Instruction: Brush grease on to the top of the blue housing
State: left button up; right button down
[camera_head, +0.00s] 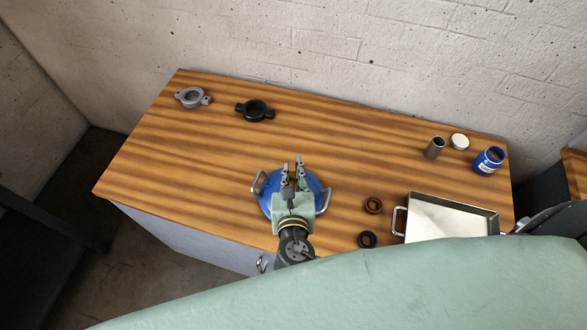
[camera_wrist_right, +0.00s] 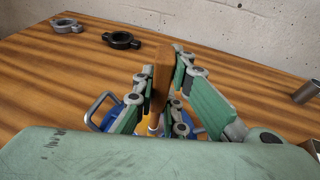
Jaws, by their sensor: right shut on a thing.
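The blue housing (camera_head: 316,187) stands near the front edge of the table, with a metal handle on each side. My right gripper (camera_head: 293,170) is over it and hides its middle. In the right wrist view the gripper (camera_wrist_right: 163,85) is shut on a brush with a brown wooden handle (camera_wrist_right: 162,72). The brush's lower end points down toward the blue housing (camera_wrist_right: 110,110); I cannot tell whether it touches. My left gripper is not in view.
On the wooden table (camera_head: 210,150) are a grey ring part (camera_head: 193,97) and a black ring part (camera_head: 255,110) at back left. The left middle is clear.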

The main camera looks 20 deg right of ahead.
jog(key=shift+w+d, duration=0.1)
dwell(0.3)
jog(key=shift+w+d+p, duration=0.45)
jog(key=shift+w, duration=0.2)
jog(key=shift+w+d+p, duration=0.4)
jog(key=shift+w, duration=0.2)
jog(key=shift+s+a, duration=0.1)
jog(key=shift+s+a, duration=0.45)
jog(key=shift+s, duration=0.15)
jog(key=shift+s+a, duration=0.4)
jog(key=shift+s, duration=0.2)
jog(key=shift+w+d+p, duration=0.2)
jog(key=shift+w+p, duration=0.05)
jog(key=shift+p, duration=0.2)
jog(key=shift+w+d+p, duration=0.5)
jog(key=shift+w+d, duration=0.25)
jog(key=shift+w, duration=0.35)
jog(key=shift+s+a, duration=0.1)
dwell(0.3)
